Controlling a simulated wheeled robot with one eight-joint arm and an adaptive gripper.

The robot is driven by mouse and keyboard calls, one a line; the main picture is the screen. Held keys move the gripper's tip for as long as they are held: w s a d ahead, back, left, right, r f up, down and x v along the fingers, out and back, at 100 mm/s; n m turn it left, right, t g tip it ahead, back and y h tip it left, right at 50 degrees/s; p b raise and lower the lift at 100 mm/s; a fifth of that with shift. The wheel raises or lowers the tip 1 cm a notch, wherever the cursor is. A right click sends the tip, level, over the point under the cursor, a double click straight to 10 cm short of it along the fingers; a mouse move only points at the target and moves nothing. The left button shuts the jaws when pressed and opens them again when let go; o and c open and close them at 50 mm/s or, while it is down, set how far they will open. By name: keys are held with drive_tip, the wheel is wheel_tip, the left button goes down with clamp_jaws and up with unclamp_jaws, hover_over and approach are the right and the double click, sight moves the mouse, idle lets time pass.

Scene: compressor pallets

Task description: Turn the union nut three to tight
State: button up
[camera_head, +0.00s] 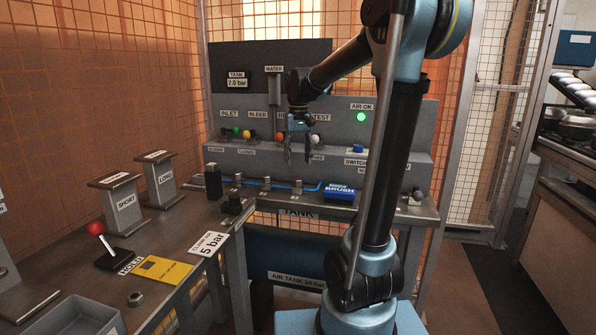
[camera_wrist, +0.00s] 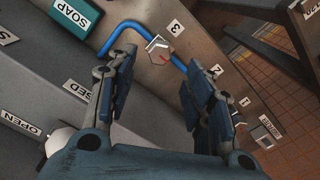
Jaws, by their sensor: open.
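Union nut three (camera_wrist: 158,48) is a metal hex nut with a red mark, on the blue pipe (camera_wrist: 124,27) beside a plate with the numeral 3 (camera_wrist: 175,27). In the head view it appears to be the rightmost fitting (camera_head: 297,187) on the bench pipe. My gripper (camera_wrist: 160,66) is open, its two fingers spread on either side of the nut in the wrist view, with nothing between them. In the head view my gripper (camera_head: 299,160) points down above the pipe, apart from the nut. The other numbered fittings are partly hidden by my right finger in the wrist view.
A panel with coloured knobs and a green lamp (camera_head: 361,117) rises behind. A red-knobbed lever (camera_head: 95,228) stands on the left bench.

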drive_tip(key=shift+r, duration=1.9)
drive_tip(key=shift+d, duration=0.1)
drive_tip(key=s+d+f, duration=0.3)
drive_tip(key=s+f, duration=0.4)
drive_tip(key=s, duration=0.2)
drive_tip(key=s+d+f+m+t, duration=0.1)
drive_tip(key=s+d+f, duration=0.2)
drive_tip(key=s+f, duration=0.4)
drive_tip(key=s+d+f+t, duration=0.1)
drive_tip(key=s+d+f, duration=0.3)
drive_tip(key=s+f, duration=0.4)
drive_tip(key=s, duration=0.3)
drive_tip(key=shift+s+m, duration=0.15)
drive_tip(key=shift+m, duration=0.15)
drive_tip(key=shift+f, duration=0.1)
drive_tip(key=shift+w+f, duration=0.2)
drive_tip(key=shift+w, duration=0.25)
